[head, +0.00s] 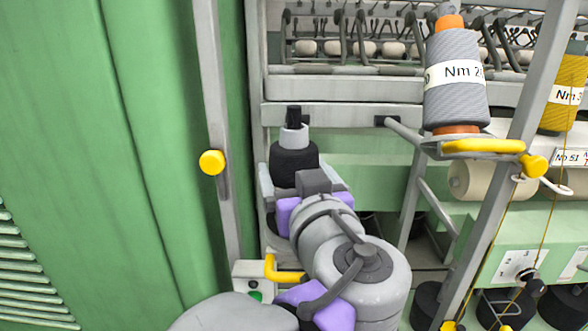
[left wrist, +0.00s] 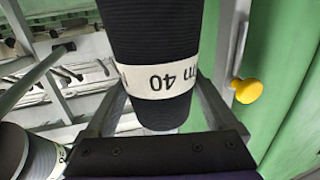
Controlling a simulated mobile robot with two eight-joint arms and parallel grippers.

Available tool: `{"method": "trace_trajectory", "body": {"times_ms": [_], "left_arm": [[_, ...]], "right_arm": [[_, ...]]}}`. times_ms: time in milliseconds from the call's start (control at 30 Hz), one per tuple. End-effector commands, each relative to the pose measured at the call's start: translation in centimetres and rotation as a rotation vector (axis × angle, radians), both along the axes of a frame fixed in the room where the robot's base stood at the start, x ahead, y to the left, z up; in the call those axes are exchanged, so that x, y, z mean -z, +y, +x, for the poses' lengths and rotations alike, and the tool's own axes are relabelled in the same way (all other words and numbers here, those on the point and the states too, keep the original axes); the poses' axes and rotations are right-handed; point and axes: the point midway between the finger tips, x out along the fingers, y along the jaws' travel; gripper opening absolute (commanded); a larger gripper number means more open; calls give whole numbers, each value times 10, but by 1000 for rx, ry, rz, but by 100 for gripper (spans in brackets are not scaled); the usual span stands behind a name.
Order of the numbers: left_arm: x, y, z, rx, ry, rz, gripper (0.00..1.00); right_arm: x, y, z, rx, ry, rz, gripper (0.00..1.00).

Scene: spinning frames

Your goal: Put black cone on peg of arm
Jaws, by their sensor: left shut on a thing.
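The black cone (head: 293,165), with a pale band and a narrow black top, stands roughly upright left of centre in the head view. My left gripper (head: 312,182) is at its near side and shut on it; its fingertips are mostly hidden by my wrist. In the left wrist view the black cone (left wrist: 160,28) fills the upper middle, its white label reading "Nm 40". I cannot tell whether a peg is inside the cone. My right gripper is not in view.
A post with a yellow knob (head: 212,162) stands close left. The green panel (head: 90,150) fills the left side.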

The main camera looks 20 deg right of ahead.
Motion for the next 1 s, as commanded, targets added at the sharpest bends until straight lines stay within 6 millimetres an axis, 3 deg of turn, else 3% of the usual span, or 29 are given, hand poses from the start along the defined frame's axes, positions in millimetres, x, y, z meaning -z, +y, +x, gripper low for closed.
{"method": "trace_trajectory", "body": {"times_ms": [67, 433, 800, 1000], "left_arm": [[-1, 0, 0, 0, -1, 1, 100], [0, -1, -10, 4, 0, 0, 100], [-5, 2, -79, 6, 0, 0, 100], [-7, 3, -102, 4, 0, 0, 100]], "right_arm": [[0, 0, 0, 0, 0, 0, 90], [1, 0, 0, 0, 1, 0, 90], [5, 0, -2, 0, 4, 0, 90], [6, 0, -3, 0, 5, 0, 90]]}}
